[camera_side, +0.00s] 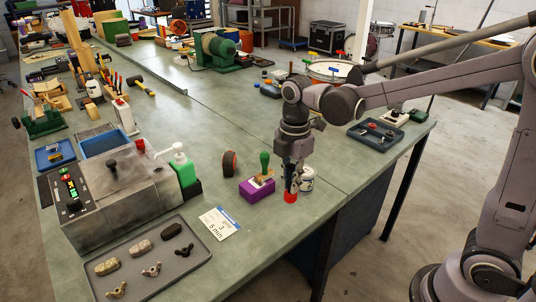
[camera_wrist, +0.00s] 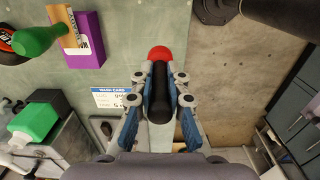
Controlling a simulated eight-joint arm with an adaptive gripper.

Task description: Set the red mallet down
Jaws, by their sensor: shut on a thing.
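My gripper (camera_side: 292,180) is shut on the black handle (camera_wrist: 159,95) of the red mallet. The mallet's red head (camera_wrist: 160,53) sticks out beyond the fingertips in the wrist view. In the side view the red head (camera_side: 290,197) is below the fingers, over the green bench top (camera_side: 255,222), close to its front edge. I cannot tell whether the head touches the bench. My fingers hide most of the handle in the side view.
A purple block (camera_side: 257,189) with a green-handled tool (camera_side: 265,160) stands left of my gripper. A white card (camera_side: 220,222) and a grey tray (camera_side: 150,262) lie further left. Bare bench lies between the card and the mallet.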

